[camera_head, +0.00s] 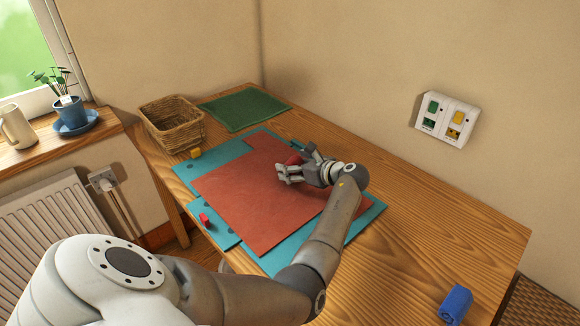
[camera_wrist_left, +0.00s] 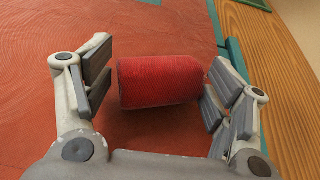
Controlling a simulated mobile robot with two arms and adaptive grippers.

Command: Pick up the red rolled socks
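The red rolled socks (camera_wrist_left: 160,81) lie on a reddish-brown sheet (camera_head: 240,195) on the table. In the left wrist view they sit between the two open fingers of my left gripper (camera_wrist_left: 158,90). The right finger is touching or very close to the roll's right end; a gap shows at the left end. In the head view my left gripper (camera_head: 300,168) hides most of the socks, and only a bit of red (camera_head: 293,159) shows behind it. My right gripper is not in view.
A teal mat (camera_head: 190,172) lies under the sheet. A small red object (camera_head: 204,220) lies at the left edge. A blue roll (camera_head: 455,304) lies front right. Bare table (camera_head: 420,215) lies to the right.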

